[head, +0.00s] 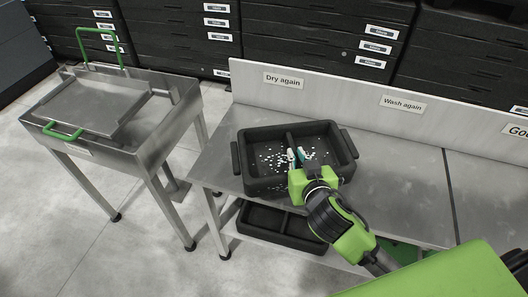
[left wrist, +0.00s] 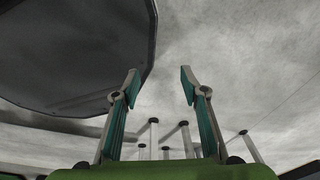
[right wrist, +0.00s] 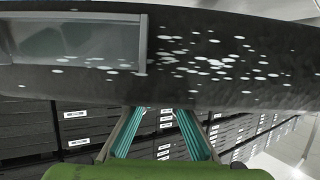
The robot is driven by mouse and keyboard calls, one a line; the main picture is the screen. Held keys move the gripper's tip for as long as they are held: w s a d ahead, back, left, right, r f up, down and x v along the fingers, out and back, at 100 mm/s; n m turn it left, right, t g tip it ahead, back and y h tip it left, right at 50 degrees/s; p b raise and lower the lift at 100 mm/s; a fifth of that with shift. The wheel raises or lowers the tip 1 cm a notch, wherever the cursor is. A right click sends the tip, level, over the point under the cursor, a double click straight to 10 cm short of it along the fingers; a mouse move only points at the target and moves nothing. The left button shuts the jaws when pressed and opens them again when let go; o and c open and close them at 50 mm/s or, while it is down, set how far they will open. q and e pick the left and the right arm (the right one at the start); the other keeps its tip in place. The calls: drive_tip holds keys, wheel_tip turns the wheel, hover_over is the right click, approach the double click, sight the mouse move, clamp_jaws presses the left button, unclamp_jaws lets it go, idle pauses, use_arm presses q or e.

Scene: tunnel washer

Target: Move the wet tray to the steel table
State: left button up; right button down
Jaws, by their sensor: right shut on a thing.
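The wet tray (head: 247,187) is black, has two compartments and side handles, and is speckled with white drops. It is over the left part of the steel table (head: 408,185), near the "Dry again" label, and reaches past the front edge. I cannot tell whether it touches the tabletop. My right gripper (head: 297,157) is shut on the tray near its middle divider. In the right wrist view the spotted tray (right wrist: 225,60) fills the top, above the fingers (right wrist: 160,110). My left gripper (left wrist: 160,85) is open and empty; it is outside the head view.
A steel stand (head: 150,135) with green handles is at left, with a floor gap before the table. Another black tray (head: 265,220) lies on the table's lower shelf. A back panel (head: 335,95) carries labels. The table's right part is clear. Black drawers (head: 300,38) stand behind.

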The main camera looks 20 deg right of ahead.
sight(277, 128)
drive_tip(key=w+r+n+y, duration=0.1)
drive_tip(key=w+r+n+y+b, duration=0.1)
drive_tip(key=y, duration=0.1)
drive_tip(key=shift+d+r+n, duration=0.2)
drive_tip(key=shift+r+n, duration=0.2)
drive_tip(key=shift+w+a+r+n+y, duration=0.15)
drive_tip(key=shift+r+n+y, duration=0.15)
drive_tip(key=shift+r+y, duration=0.3)
drive_tip(key=x, duration=0.2)
drive_tip(key=shift+w+a, duration=0.2)
drive_tip(key=shift+w, duration=0.25)
drive_tip(key=x, duration=0.6)
drive_tip(key=shift+a+f+p, duration=0.1)
drive_tip(key=shift+p, duration=0.3)
drive_tip(key=w+f, duration=0.3)
drive_tip(key=w+a+f, duration=0.1)
drive_tip(key=f, duration=0.1)
drive_tip(key=shift+w, duration=0.15)
drive_tip(key=shift+w+a+f, duration=0.1)
drive_tip(key=shift+w+f, duration=0.45)
drive_tip(key=shift+f, duration=0.15)
drive_tip(key=shift+f+p, duration=0.3)
drive_tip(key=shift+f, duration=1.3)
use_arm(q)
drive_tip(key=shift+s+d+f, duration=0.15)
drive_tip(key=shift+s+d, duration=0.3)
drive_tip(key=shift+s, duration=0.3)
